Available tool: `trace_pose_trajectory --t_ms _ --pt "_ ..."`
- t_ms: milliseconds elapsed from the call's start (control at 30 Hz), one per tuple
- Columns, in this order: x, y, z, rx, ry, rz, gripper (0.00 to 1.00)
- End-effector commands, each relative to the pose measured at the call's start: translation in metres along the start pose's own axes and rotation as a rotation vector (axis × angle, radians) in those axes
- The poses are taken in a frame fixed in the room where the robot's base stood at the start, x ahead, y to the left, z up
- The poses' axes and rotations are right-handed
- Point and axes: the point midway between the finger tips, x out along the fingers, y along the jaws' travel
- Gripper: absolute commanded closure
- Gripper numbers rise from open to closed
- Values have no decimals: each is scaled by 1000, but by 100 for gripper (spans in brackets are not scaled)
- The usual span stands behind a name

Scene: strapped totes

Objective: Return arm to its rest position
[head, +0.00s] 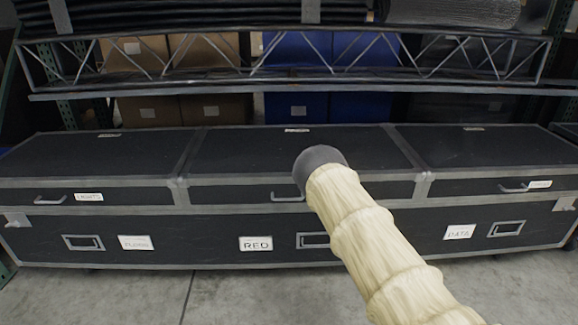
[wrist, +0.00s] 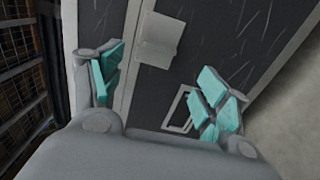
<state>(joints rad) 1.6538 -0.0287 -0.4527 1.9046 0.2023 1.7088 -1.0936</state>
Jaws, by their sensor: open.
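My gripper (wrist: 160,95) shows in the wrist view with its two teal-padded fingers spread apart and nothing between them. Beyond the fingers is the dark face of a case with a grey metal edge, a pale plate (wrist: 158,38) and a recessed handle (wrist: 181,108). In the head view my arm, in a cream ribbed sleeve with a dark round end, reaches up from the lower right in front of the cases. My gripper itself cannot be made out in the head view.
A row of black cases (head: 285,150) with grey edging spans the head view, with labels such as RED (head: 256,243) and DATA (head: 459,232). A metal truss (head: 290,60) lies on a shelf behind. Blue bins (head: 297,108) and cardboard boxes (head: 205,108) stand farther back. Bare floor (head: 240,295) lies in front.

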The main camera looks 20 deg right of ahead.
Motion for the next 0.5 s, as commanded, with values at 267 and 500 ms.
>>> trace_pose_trajectory --t_ms 267,500 --pt "-44 -47 -6 201 -86 -205 25" --pt "-155 -121 -38 575 -310 -587 25"
